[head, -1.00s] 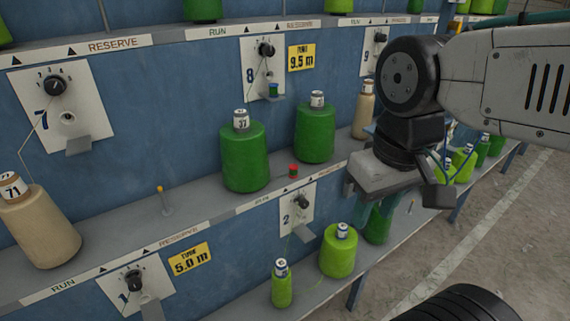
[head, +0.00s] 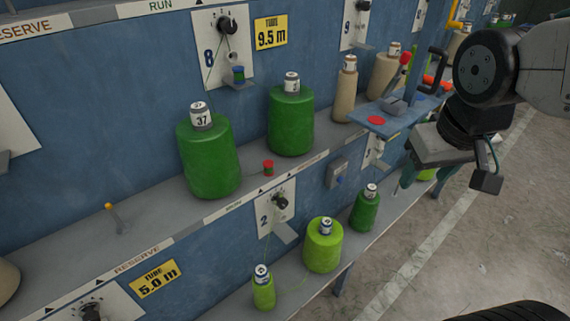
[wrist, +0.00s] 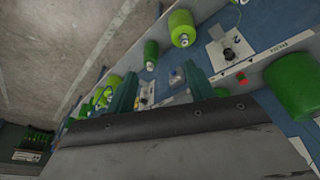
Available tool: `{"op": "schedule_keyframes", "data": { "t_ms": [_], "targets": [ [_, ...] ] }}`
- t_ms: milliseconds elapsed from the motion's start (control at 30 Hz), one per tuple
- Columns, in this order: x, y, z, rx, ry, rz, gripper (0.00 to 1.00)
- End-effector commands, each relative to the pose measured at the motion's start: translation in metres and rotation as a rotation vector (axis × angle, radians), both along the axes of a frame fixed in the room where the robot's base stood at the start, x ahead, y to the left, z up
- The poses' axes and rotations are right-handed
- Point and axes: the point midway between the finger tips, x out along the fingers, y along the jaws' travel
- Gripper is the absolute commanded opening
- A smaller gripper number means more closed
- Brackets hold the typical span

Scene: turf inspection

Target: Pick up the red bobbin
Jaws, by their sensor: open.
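The small red bobbin (head: 268,167) stands on the upper shelf ledge (head: 85,240), near its front edge, to the right of the dark green cone marked 37 (head: 208,160) and in front of another dark green cone (head: 291,125). A small red thing, likely the same bobbin, shows right of centre in the wrist view (wrist: 241,106). My gripper (head: 424,178) is to the right of the bobbin and well apart from it, in front of the rack. Its teal fingers point down, apart, with nothing seen between them. They also show in the wrist view (wrist: 160,90).
Light green cones (head: 323,247) and a smaller dark green cone (head: 365,209) stand on the lower shelf. A peg (head: 114,215) rises from the ledge at left. Open floor (head: 480,255) lies at right.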

Motion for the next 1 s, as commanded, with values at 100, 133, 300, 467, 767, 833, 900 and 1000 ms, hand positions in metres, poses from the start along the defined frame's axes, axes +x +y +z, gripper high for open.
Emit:
{"op": "schedule_keyframes", "data": {
  "t_ms": [100, 133, 300, 467, 767, 833, 900, 1000],
  "targets": [
    [0.068, 0.007, -0.025, -0.041, -0.125, 0.077, 0.54],
    [0.085, 0.011, -0.031, -0.047, -0.163, 0.102, 0.54],
    [0.167, 0.046, -0.067, -0.034, -0.373, 0.262, 0.54],
    [0.218, 0.101, -0.106, 0.057, -0.554, 0.429, 0.54],
    [0.236, 0.192, -0.160, 0.328, -0.782, 0.642, 0.54],
    [0.234, 0.203, -0.165, 0.370, -0.806, 0.663, 0.54],
    [0.233, 0.210, -0.167, 0.400, -0.824, 0.674, 0.54],
    [0.236, 0.218, -0.171, 0.418, -0.835, 0.682, 0.54]
  ]
}}
